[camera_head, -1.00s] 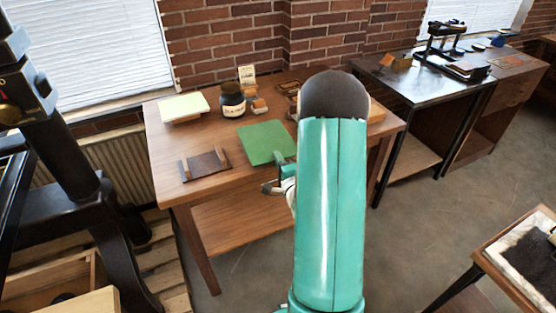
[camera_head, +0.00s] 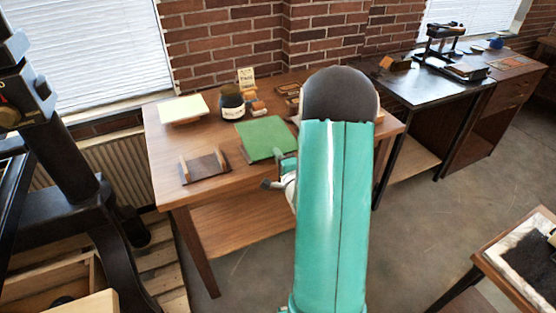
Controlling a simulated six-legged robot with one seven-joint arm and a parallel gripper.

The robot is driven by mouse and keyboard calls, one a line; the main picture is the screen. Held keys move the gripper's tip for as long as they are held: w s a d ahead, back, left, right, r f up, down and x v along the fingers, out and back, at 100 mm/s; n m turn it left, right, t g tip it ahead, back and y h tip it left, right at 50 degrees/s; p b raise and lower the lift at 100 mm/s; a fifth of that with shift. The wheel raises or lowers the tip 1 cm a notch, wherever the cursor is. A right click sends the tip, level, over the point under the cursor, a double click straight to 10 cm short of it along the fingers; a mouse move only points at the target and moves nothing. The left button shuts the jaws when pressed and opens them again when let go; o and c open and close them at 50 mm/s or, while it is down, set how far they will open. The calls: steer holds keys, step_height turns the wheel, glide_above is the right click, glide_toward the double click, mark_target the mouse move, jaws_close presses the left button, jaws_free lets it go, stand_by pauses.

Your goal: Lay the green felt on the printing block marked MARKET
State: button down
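The green felt (camera_head: 264,138) is a flat green sheet on the wooden table, left of my arm. My gripper (camera_head: 281,170) shows only in part at the felt's lower right corner, beside my teal arm. The arm hides much of it, so I cannot tell whether its fingers are open or shut on the felt's edge. I cannot make out a block marked MARKET. A small upright sign with lettering (camera_head: 246,79) stands at the back of the table, too small to read.
The wooden table (camera_head: 165,178) also bears a dark jar (camera_head: 231,102), a pale pad (camera_head: 183,109) and a brown board with wooden strips (camera_head: 204,168). A black press (camera_head: 75,190) stands at left. A dark metal table (camera_head: 412,88) with a small press stands at right.

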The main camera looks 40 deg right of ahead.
steer(key=s+a+r, duration=0.2)
steer(key=s+r, duration=0.1)
steer(key=s, duration=0.3)
steer(key=shift+s+a, duration=0.2)
steer(key=shift+s, duration=0.1)
stand_by(0.7)
